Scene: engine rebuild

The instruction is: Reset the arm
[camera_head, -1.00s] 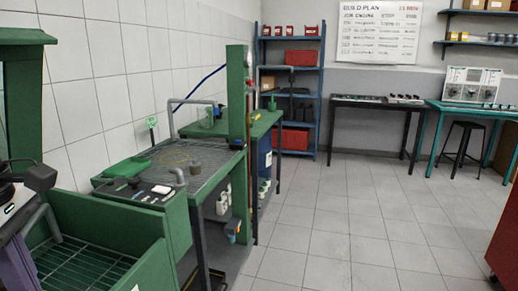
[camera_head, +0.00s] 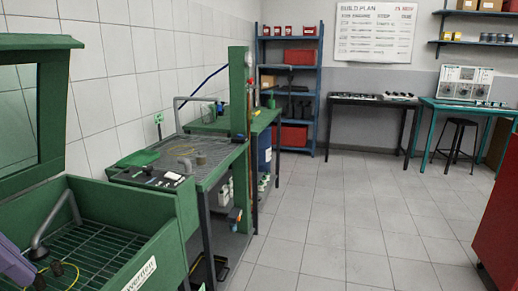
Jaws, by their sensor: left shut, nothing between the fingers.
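The purple end of my left arm, with my left gripper (camera_head: 24,272), shows at the lower left edge, over the near corner of the green parts washer (camera_head: 170,225). The gripper is shut and empty; its fingers are hard to make out, and the frame edge cuts off most of the arm. A grey bent spout (camera_head: 58,220) rises in the washer just beyond it. Small dark cylinders (camera_head: 57,269) show close by on the wire rack (camera_head: 105,250). My right gripper is not in view.
A raised green lid (camera_head: 50,110) stands at the left. Behind the washer is a workbench (camera_head: 215,170) with small parts and a green post (camera_head: 238,110). A red cabinet (camera_head: 497,225) stands at the right edge. The tiled floor (camera_head: 350,215) between is clear.

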